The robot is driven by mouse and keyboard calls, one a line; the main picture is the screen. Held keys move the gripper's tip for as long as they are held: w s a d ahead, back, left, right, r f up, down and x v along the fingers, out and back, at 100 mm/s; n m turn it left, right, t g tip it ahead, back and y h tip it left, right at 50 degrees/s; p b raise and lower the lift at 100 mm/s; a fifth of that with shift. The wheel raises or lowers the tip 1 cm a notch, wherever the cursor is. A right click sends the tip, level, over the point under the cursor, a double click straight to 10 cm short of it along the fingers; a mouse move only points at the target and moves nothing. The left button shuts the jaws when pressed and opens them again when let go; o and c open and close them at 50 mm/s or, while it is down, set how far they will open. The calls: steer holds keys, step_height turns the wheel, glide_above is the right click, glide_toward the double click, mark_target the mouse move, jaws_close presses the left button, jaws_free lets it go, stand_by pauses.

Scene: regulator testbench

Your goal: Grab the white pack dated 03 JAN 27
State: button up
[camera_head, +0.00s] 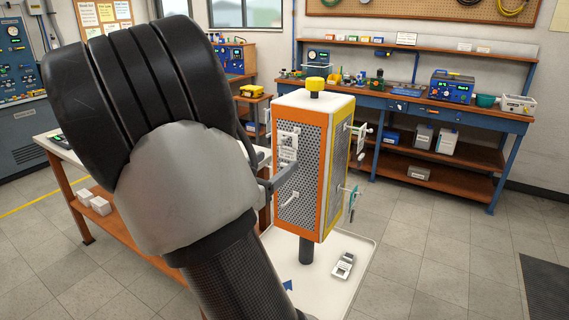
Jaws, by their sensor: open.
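A white and grey item (343,265) lies on the base tray. No date is legible on any of them. My gripper (282,172) is open at the front face, close to the hanging pack; my arm hides most of it. I cannot tell whether it touches anything.
A table (62,152) with white boxes (94,202) on its lower shelf stands at left, partly behind my arm. A blue workbench (430,112) with instruments runs along the back wall. The floor right of the column is clear, up to a dark mat (545,285).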

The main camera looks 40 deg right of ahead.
mark_target(285, 153)
steer(key=x, duration=0.3)
steer(key=shift+w+d, duration=0.15)
steer(key=shift+d, duration=0.15)
steer(key=x, duration=0.5)
steer(key=shift+w+a+f+b, duration=0.1)
steer(key=shift+w+a+b, duration=0.05)
steer(key=shift+w+b, duration=0.2)
steer(key=c, duration=1.1)
